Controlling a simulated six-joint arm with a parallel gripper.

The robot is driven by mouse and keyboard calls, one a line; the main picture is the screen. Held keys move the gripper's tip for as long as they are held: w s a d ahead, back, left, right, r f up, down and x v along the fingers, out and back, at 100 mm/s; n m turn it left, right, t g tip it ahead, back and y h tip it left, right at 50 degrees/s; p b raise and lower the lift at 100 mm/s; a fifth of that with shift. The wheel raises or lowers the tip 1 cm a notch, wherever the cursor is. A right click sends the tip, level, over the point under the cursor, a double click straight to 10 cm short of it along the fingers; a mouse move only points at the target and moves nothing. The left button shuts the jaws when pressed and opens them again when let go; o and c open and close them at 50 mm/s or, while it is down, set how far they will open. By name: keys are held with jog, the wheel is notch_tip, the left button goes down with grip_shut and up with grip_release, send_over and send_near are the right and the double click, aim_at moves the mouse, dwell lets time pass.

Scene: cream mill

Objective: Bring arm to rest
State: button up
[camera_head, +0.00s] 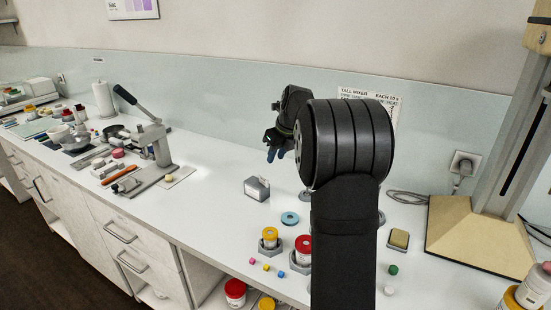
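My gripper (275,148) hangs above the white counter (215,180), left of my black arm's big joint. Its blue-grey fingertips point down and are small in the picture. I cannot tell whether the fingers are apart or together. No held object shows between them. My arm covers part of the counter and wall behind it.
Below my gripper stand a grey box (257,188), a blue ring (290,218), a yellow-topped jar (269,238) and a red-topped jar (303,248). A lever press (150,140) stands left. A tall column stand (480,225) is at right. Counter between press and box is clear.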

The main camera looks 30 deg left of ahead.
aim_at(265, 178)
jog(key=shift+f, duration=0.1)
jog(key=x, duration=1.1)
jog(key=shift+w+a+f, duration=0.15)
jog(key=shift+a+f, duration=0.1)
jog(key=shift+f, duration=0.05)
jog(key=shift+r, duration=1.75)
jog(key=shift+f, duration=0.15)
